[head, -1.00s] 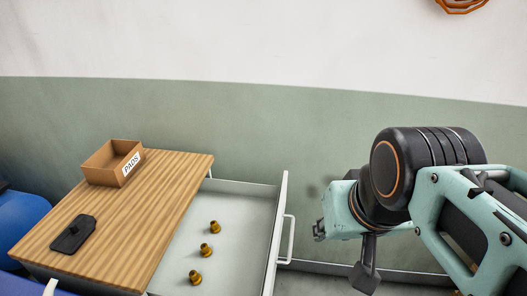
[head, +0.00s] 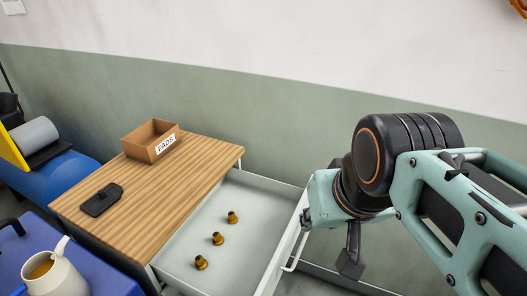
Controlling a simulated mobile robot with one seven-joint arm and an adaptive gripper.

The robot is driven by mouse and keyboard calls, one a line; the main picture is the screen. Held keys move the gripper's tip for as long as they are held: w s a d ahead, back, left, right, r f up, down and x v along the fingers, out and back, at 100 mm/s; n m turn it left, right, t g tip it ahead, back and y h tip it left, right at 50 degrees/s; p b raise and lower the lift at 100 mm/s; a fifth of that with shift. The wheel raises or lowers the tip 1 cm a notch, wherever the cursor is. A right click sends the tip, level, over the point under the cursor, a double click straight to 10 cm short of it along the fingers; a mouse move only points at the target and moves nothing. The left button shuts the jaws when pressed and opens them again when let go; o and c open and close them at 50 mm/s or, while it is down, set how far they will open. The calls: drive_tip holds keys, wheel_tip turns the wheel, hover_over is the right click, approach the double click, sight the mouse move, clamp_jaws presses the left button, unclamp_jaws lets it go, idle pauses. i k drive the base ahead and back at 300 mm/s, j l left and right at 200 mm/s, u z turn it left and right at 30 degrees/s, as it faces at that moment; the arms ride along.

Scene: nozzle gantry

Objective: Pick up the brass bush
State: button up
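Three brass-coloured bushes lie apart in the open white drawer (head: 262,206). One bush (head: 232,217) is at the back, one bush (head: 217,238) is in the middle, and one bush (head: 201,262) is nearest the front. I cannot tell which one the task means. My arm is at the right of the head view, to the right of the drawer. My gripper (head: 306,219) is at the arm's left end, beside the drawer's front panel and well apart from the bushes. Its fingers are small and mostly hidden, so its opening cannot be told.
The drawer is pulled out from a wood-topped cabinet (head: 165,195). On that top are a cardboard box marked PADS (head: 138,149) and a black flat object (head: 101,200). A blue surface at lower left carries a pitcher (head: 62,277). A wall stands behind.

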sight(217, 240)
drive_tip(key=u, duration=0.7)
drive_tip(key=j+z, duration=0.2)
drive_tip(key=j, duration=0.2)
drive_tip(key=k, duration=0.5)
drive_tip(key=i, duration=0.6)
drive_tip(key=k, duration=0.6)
